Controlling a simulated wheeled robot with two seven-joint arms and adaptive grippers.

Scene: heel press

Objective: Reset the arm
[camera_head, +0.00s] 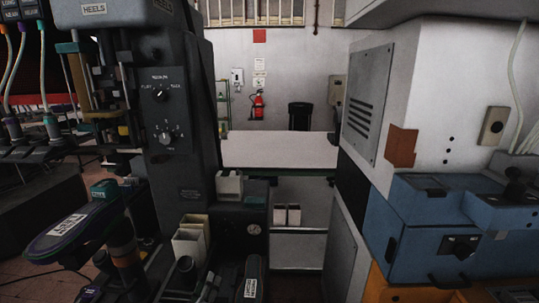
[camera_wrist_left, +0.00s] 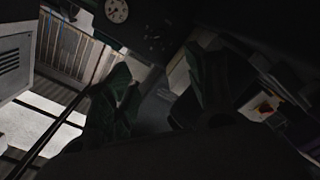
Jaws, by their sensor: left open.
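My left gripper (camera_wrist_left: 158,78) shows in the left wrist view as two dark greenish fingers spread apart. It is open, with nothing visible between the fingers. In the head view it is hard to pick out among the dark parts at the lower left and bottom centre. A dark press machine (camera_head: 166,120), labelled HEELS at its top, stands left of centre in the head view. I do not see my right gripper.
A blue machine (camera_head: 425,230) and a pale cabinet (camera_head: 375,100) stand at the right. Pale open boxes (camera_head: 190,243) stand by the press. A white panel (camera_head: 280,150) crosses the middle. A red-yellow switch (camera_wrist_left: 264,106) shows in the wrist view.

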